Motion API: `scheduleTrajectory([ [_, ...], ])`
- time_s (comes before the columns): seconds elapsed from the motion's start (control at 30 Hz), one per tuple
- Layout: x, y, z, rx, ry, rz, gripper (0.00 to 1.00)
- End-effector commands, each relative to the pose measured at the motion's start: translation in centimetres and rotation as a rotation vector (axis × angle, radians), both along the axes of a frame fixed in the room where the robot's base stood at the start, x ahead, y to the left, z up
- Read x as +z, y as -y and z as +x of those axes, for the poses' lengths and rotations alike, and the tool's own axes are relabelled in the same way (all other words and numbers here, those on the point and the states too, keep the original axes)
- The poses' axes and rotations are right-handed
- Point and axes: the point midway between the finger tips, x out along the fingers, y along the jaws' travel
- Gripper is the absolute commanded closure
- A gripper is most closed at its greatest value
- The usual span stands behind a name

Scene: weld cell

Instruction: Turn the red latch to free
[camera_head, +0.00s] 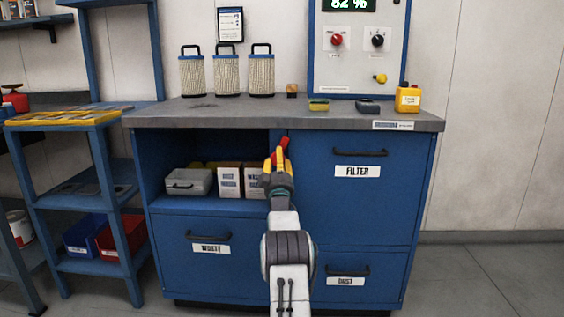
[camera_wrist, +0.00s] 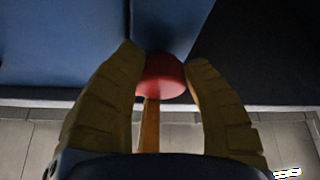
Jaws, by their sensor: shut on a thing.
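The red latch (camera_head: 284,142) shows at the tip of my gripper (camera_head: 278,158), near the upper middle of the blue cabinet, between the open shelf bay and the FILTER drawer. In the wrist view, the latch shows as a rounded red piece (camera_wrist: 165,76) between the two yellow fingers of my gripper (camera_wrist: 163,62). The fingers are shut on it, one on each side. An orange-brown strip (camera_wrist: 150,125) runs down from the red piece in the wrist view. My gripper hides part of the latch and its mount in the head view.
The blue cabinet (camera_head: 345,215) has FILTER, WASTE and DUST drawers. Its grey top (camera_head: 225,113) holds three filter cartridges, a sponge and a yellow container (camera_head: 407,98). A grey bin (camera_head: 188,181) and white boxes stand in the open bay. A blue rack (camera_head: 127,235) stands left.

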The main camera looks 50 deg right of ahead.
Motion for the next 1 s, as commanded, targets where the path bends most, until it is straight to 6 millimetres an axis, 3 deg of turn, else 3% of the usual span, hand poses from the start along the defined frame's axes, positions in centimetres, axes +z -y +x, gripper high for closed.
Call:
scheduleTrajectory([
  [0.03,0.9,-0.6,0.3,0.008,0.012,-0.014,0.92],
  [0.27,1.0,-0.5,0.3,0.008,0.013,-0.013,0.92],
  [0.3,1.0,-0.5,0.3,0.008,0.014,-0.013,0.53],
  [0.53,0.7,-0.4,0.3,0.006,0.01,-0.009,0.32],
  [1.0,-0.1,-0.5,-0.2,0.004,0.003,-0.001,0.32],
])
